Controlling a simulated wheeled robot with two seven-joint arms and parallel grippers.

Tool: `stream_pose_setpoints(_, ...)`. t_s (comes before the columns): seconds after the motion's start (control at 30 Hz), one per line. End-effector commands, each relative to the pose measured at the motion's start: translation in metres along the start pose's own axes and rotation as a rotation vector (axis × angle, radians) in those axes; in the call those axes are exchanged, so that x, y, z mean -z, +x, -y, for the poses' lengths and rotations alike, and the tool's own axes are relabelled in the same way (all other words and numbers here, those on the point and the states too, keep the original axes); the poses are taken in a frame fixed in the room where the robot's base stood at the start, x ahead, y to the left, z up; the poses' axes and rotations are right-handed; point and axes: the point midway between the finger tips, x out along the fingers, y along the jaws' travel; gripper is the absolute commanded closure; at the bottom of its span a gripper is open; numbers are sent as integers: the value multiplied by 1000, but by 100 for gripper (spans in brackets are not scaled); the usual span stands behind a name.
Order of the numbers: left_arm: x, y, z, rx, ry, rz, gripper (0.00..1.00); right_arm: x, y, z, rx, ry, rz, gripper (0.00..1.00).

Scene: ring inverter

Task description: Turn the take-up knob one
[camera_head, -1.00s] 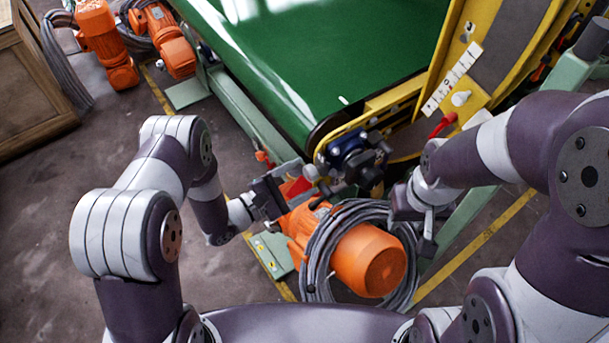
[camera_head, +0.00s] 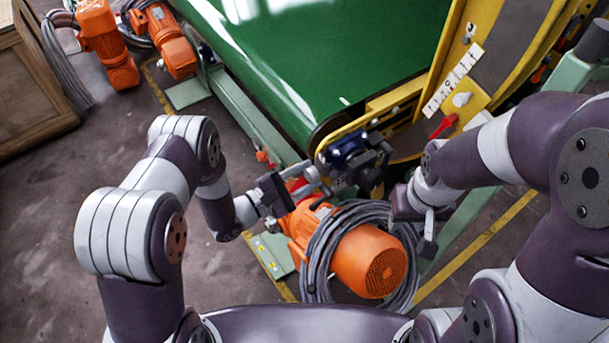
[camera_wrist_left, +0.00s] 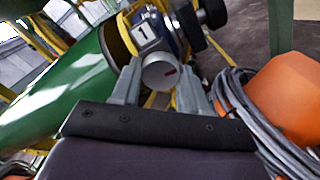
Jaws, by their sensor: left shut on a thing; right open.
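In the head view the knob is mostly hidden by the fingers. My right gripper (camera_head: 412,215) is open and empty, right of the unit and beside the coiled cable.
An orange motor (camera_head: 368,262) with coiled grey cable (camera_head: 318,255) lies just below both grippers. The green conveyor belt (camera_head: 300,55) and its yellow frame (camera_head: 400,98) are behind. A red handle (camera_head: 443,125) is on the right. Open floor lies at left.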

Motion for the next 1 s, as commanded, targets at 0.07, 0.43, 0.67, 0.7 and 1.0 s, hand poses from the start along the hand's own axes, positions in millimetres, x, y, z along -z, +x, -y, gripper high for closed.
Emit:
stream_pose_setpoints(0.07, -1, 0, 0, 1, 39, -1, 86, 0, -2, 0, 0, 0, 0, 57)
stream_pose_setpoints(0.43, -1, 0, 0, 2, 355, -1, 86, 1, -10, 0, 0, 0, 0, 57)
stream_pose_setpoints(0.67, -1, 0, -1, 2, 574, 0, 86, 2, -14, 0, 0, 0, 0, 57)
stream_pose_setpoints(0.7, -1, 0, -1, 2, 612, 0, 86, 2, -15, 0, 0, 0, 0, 57)
stream_pose_setpoints(1.0, -1, 0, -1, 2, 896, 0, 86, 2, -18, 0, 0, 0, 0, 57)
